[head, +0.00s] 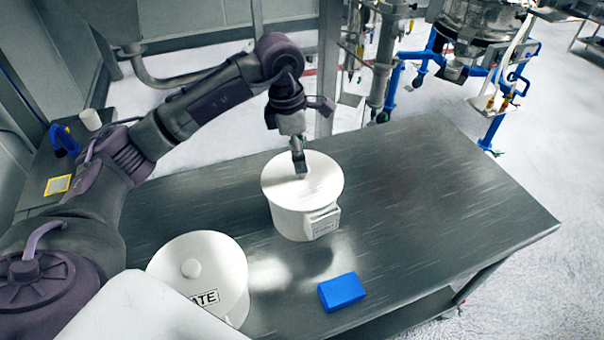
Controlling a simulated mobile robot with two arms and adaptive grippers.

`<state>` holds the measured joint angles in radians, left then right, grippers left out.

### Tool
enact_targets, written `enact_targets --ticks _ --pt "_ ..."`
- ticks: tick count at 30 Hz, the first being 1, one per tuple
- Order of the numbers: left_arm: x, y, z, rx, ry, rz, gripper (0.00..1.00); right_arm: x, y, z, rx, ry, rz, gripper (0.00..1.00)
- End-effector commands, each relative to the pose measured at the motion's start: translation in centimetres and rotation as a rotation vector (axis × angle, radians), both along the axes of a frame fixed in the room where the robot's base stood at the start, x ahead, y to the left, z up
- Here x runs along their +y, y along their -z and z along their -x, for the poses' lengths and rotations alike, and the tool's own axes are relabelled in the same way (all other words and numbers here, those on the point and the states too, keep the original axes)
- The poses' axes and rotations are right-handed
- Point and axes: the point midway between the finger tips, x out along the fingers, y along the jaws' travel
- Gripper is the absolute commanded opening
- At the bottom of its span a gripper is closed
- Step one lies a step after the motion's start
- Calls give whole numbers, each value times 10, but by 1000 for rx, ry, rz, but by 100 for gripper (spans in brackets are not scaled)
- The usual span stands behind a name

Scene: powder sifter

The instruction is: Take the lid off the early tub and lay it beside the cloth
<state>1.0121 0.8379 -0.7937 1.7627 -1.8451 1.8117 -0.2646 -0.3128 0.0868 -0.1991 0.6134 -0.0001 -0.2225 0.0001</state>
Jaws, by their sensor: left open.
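A white round tub (295,222) with a flat white lid (325,180) stands upright near the middle of the steel table. The lid is on it; the tub's label faces right and is too small to read. My left gripper (300,168) points down over the lid's middle with its jaws open; its fingers hide any knob there, and I cannot tell whether they touch the lid. A second white tub (235,312), with a knobbed lid on and a label showing "ATE", is at the front left. A blue folded cloth (342,291) lies near the front edge. My right gripper is out of view.
The steel table (440,190) is bare to the right of the tubs. A side bench at left holds a yellow-framed square (58,185), a blue item (64,140) and a white cup (90,119). Blue-framed equipment (435,55) stands behind the table.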

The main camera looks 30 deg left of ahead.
Motion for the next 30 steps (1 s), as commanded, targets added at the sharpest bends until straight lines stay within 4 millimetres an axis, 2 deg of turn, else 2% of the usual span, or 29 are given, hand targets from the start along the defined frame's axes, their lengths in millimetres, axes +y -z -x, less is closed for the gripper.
enact_targets --ticks 3,7,9,15,22,23,30 --pt "-1 6 -1 2 0 0 63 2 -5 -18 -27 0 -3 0" --pt "0 19 -4 6 0 0 63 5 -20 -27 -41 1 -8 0" --pt "1 30 -7 6 -1 0 63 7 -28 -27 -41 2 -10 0" --pt "-2 53 -10 1 0 1 63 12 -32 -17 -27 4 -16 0" --pt "-2 56 -10 -1 1 -1 63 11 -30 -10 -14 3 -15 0" --pt "-2 56 -10 -1 0 -1 60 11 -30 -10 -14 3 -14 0" --pt "-2 56 -10 0 0 0 20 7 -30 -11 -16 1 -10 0"
